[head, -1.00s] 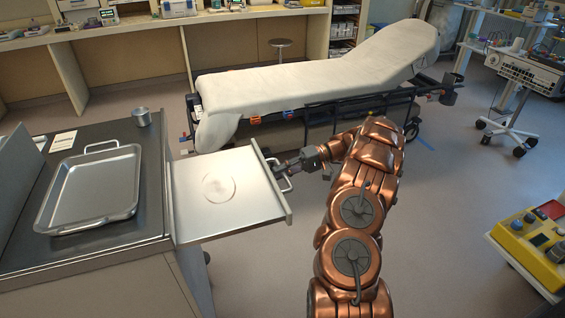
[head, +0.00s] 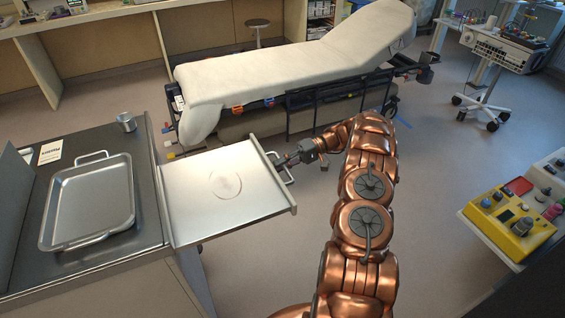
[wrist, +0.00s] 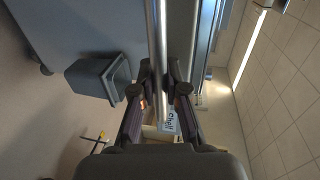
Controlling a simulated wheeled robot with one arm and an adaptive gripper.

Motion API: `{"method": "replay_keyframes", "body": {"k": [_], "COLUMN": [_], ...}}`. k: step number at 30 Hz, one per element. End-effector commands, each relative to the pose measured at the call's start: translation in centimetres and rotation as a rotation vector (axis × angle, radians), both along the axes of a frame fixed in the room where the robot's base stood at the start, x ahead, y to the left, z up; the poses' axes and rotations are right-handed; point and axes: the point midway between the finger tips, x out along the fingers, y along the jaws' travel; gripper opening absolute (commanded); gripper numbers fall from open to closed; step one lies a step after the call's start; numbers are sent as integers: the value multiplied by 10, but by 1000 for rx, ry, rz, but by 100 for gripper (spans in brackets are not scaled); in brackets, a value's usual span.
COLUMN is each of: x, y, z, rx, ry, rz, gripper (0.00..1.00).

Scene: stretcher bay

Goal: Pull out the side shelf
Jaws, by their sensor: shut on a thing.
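The side shelf (head: 200,210) is a flat metal panel with a raised far edge and a round mark on top. It sticks out level from the right side of the steel cart (head: 80,137) in the head view. A looped metal handle (head: 291,180) is on its outer edge. My gripper (head: 290,161) reaches the handle from the right and is shut on it. In the wrist view the handle bar (wrist: 161,45) runs upright between the two fingers (wrist: 159,91). My arm hides part of the floor behind it.
A metal tray (head: 92,200) and a small metal cup (head: 126,122) stand on the cart top. A stretcher (head: 270,80) stands just behind the shelf. A yellow device (head: 508,225) sits on a cart at the right. Floor (head: 270,260) is clear in front of the shelf.

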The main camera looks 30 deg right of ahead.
Motion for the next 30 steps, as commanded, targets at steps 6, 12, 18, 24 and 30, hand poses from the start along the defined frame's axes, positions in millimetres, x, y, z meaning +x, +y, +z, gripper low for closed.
{"method": "replay_keyframes", "body": {"k": [6, 12, 18, 24, 30], "x": [0, 0, 0, 0, -1], "y": [1, 1, 0, 0, -1], "z": [0, 0, 0, 2, 20], "rx": [0, 0, 0, 0, 0], "ry": [0, 0, 0, 0, -1], "rz": [1, 1, 0, 0, -1], "gripper": [0, 33, 39, 39, 39]}}
